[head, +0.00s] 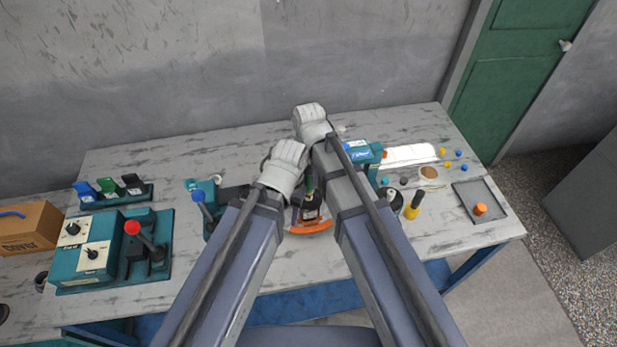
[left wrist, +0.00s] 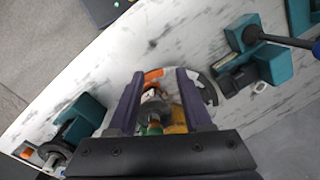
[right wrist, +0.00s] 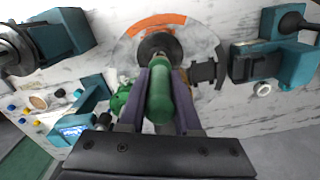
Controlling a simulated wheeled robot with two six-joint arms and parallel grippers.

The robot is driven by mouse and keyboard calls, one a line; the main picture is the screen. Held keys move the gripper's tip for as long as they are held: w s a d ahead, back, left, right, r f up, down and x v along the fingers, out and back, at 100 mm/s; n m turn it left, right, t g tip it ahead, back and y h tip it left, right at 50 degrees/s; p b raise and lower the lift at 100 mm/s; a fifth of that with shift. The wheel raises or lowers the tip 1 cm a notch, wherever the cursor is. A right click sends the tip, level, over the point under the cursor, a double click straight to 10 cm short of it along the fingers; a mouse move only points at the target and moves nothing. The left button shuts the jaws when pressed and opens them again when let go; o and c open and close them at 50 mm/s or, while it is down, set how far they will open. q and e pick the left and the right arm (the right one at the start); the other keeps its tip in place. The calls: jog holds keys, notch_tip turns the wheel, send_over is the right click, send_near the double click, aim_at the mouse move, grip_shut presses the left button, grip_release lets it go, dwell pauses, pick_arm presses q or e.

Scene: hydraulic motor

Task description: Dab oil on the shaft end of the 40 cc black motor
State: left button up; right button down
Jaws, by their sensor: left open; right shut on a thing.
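In the right wrist view my right gripper (right wrist: 160,72) is shut on a green rounded cylinder (right wrist: 160,98). Just beyond the cylinder's tip is a round black part (right wrist: 158,46); I cannot tell whether they touch. In the head view a black motor-like body with a pale label (head: 311,206) stands mid-table below my arms, beside an orange arc (head: 312,229). Its shaft end is not clear, and no size marking is readable. My left gripper (left wrist: 160,74) is open, its fingers apart above the same area.
A yellow cylinder (head: 412,208), small caps and a dark tray (head: 466,196) are at the right. Teal fixtures flank the centre.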

notch_tip(320, 180, up, 7)
jog(key=p, duration=0.7)
dwell(0.6)
